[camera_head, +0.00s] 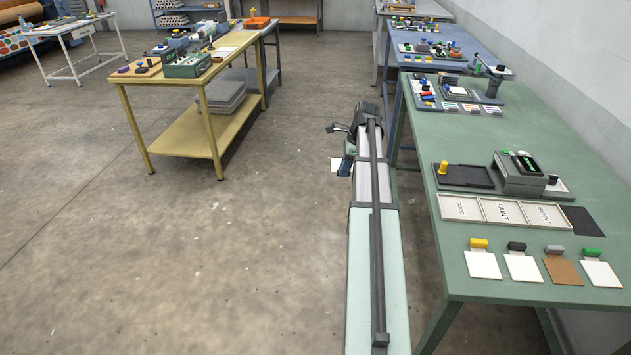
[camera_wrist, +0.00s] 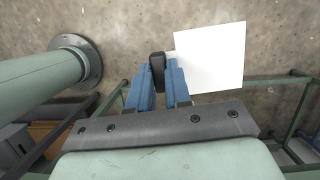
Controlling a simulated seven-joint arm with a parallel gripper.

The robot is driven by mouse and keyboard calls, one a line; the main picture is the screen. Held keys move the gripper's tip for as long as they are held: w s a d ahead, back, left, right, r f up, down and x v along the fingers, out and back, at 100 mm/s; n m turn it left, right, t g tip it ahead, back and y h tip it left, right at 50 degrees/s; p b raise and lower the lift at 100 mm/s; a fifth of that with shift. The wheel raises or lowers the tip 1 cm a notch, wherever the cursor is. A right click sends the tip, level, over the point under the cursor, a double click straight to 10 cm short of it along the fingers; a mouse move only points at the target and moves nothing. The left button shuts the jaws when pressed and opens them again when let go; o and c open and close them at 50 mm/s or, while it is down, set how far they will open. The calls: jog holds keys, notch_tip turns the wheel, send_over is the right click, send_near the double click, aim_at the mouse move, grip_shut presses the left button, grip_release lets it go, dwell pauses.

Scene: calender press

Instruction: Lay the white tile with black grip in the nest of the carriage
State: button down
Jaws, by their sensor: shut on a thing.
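My gripper (camera_wrist: 158,68) is shut on the black grip (camera_wrist: 157,72) of a white tile (camera_wrist: 208,58), which sticks out to the right of the fingers in the wrist view. In the head view my gripper (camera_head: 346,160) is over the floor left of the green table, with a small part of the tile (camera_head: 336,164) showing. A dark flat tray with a yellow knob (camera_head: 465,177) lies on the table beside the grey press (camera_head: 520,173). It looks like the carriage; its nest is too small to make out clearly. My gripper is well left of it.
Three labelled trays (camera_head: 505,211) and a black mat (camera_head: 581,222) lie before the press. Tiles with yellow, black, grey and green grips (camera_head: 522,267) line the near edge of the green table (camera_head: 450,285). A yellow bench (camera_head: 185,130) stands left; open floor lies between.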

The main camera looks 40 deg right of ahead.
jog(key=s+d+r+m+h, duration=0.1)
jog(key=s+d+r+m, duration=0.3)
jog(key=d, duration=0.5)
jog(key=s+d+r+m+t+h, duration=0.1)
jog(key=s+d+m, duration=0.45)
jog(key=d, duration=0.25)
jog(key=s+d+r+m+h, duration=0.1)
jog(key=s+d+r+m, duration=0.2)
jog(key=s+d+m, duration=0.45)
jog(key=shift+m+g+h, duration=0.3)
jog(key=shift+m+h, duration=0.4)
jog(key=shift+h, duration=0.1)
jog(key=s+d, duration=0.1)
jog(key=s, duration=0.1)
jog(key=s+d, duration=0.1)
jog(key=s, duration=0.1)
jog(key=s+d+f, duration=0.1)
jog(key=s+d, duration=0.1)
jog(key=shift+s, duration=0.15)
jog(key=shift+s+d+f+m, duration=0.15)
jog(key=shift+s+m, duration=0.15)
jog(key=shift+s, duration=0.15)
jog(key=shift+f, duration=0.65)
jog(key=shift+f, duration=0.25)
jog(key=shift+f, duration=0.35)
jog(key=shift+f, duration=0.75)
